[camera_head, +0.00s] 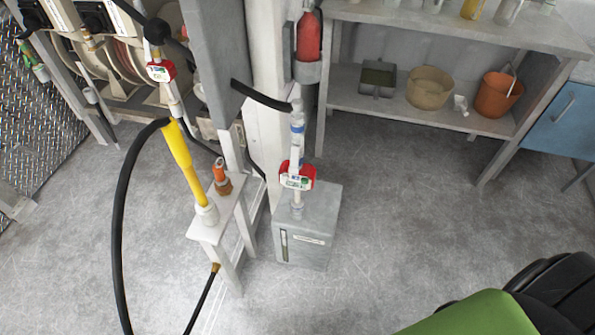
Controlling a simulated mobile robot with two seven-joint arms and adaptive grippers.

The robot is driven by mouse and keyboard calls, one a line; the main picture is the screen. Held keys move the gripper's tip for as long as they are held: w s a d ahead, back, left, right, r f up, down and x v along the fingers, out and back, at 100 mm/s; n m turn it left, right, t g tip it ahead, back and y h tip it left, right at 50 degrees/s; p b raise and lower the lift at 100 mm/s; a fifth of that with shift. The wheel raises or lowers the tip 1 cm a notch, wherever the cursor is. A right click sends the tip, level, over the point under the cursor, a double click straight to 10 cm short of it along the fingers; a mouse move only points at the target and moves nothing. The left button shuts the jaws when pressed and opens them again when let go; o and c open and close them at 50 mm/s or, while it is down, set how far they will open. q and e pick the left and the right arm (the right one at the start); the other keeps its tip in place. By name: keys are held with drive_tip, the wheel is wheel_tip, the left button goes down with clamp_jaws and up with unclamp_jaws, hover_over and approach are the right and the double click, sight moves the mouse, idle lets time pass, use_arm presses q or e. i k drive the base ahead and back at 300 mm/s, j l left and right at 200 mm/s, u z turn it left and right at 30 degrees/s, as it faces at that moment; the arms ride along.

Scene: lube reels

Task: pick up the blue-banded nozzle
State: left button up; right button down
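The blue-banded nozzle (298,128) stands upright near the middle of the view. It is whitish with a blue band near its upper part, and a black hose (262,96) runs to its top from the left. A red and white meter (298,177) sits on its lower part. Its lower end meets the top of a grey box-shaped tank (318,240); I cannot tell how deep it goes in. Neither of my grippers shows in this view.
Left of it, a yellow nozzle (184,160) stands on a small white stand (208,232) beside an orange-topped fitting (221,177). A pillar (270,60) and grey workbench (440,27) stand behind. A green and black shape (475,318) fills the bottom right corner. Central floor is clear.

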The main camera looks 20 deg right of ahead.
sight(296, 117)
drive_tip(key=i+j+z, duration=0.15)
drive_tip(key=z, duration=0.25)
drive_tip(key=i+j+z, duration=0.2)
drive_tip(key=z, duration=0.15)
drive_tip(key=i+j+z, duration=0.15)
drive_tip(key=j+z, duration=0.25)
drive_tip(key=l, duration=0.1)
